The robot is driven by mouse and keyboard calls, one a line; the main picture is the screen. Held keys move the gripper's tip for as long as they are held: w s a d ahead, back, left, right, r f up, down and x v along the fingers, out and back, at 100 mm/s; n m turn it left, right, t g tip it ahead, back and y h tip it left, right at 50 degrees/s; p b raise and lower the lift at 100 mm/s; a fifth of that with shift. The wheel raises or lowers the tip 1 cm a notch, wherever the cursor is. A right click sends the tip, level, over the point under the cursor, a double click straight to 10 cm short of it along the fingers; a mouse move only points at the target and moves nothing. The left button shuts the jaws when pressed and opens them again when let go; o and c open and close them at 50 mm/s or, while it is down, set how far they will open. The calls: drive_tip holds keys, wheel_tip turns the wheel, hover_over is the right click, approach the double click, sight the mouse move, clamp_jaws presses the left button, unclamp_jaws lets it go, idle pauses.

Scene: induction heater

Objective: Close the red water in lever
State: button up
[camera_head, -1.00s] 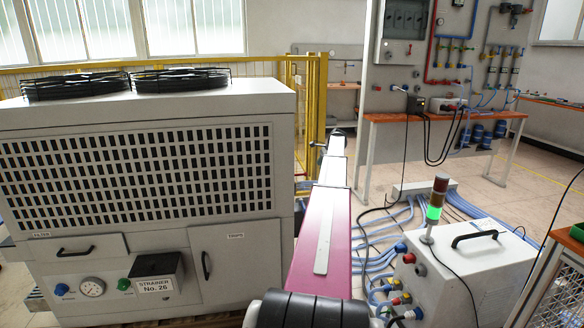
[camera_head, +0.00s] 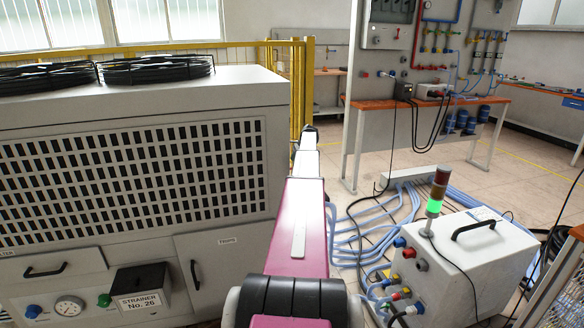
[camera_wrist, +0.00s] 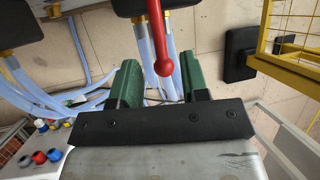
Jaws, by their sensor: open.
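The red lever (camera_wrist: 156,30) comes down from the top of the wrist view and ends in a red ball (camera_wrist: 163,67). My gripper (camera_wrist: 158,72) is open, with one green finger on each side of the ball. The ball sits between the fingertips in the picture, with a gap on both sides, and the fingers do not appear to touch it. I cannot tell its depth relative to the fingertips. The lever's base is cut off by the top edge. In the head view I cannot make out the lever or the gripper fingers.
A large grey cabinet (camera_head: 140,88) stands close on the left of my arm. A grey box (camera_head: 475,262) with a lit green signal light (camera_head: 433,208) stands at the right. Blue hoses (camera_head: 345,232) lie on the floor between. A yellow fence (camera_wrist: 298,62) shows right in the wrist view.

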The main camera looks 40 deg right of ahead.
drive_tip(key=shift+x, duration=2)
clamp_jaws()
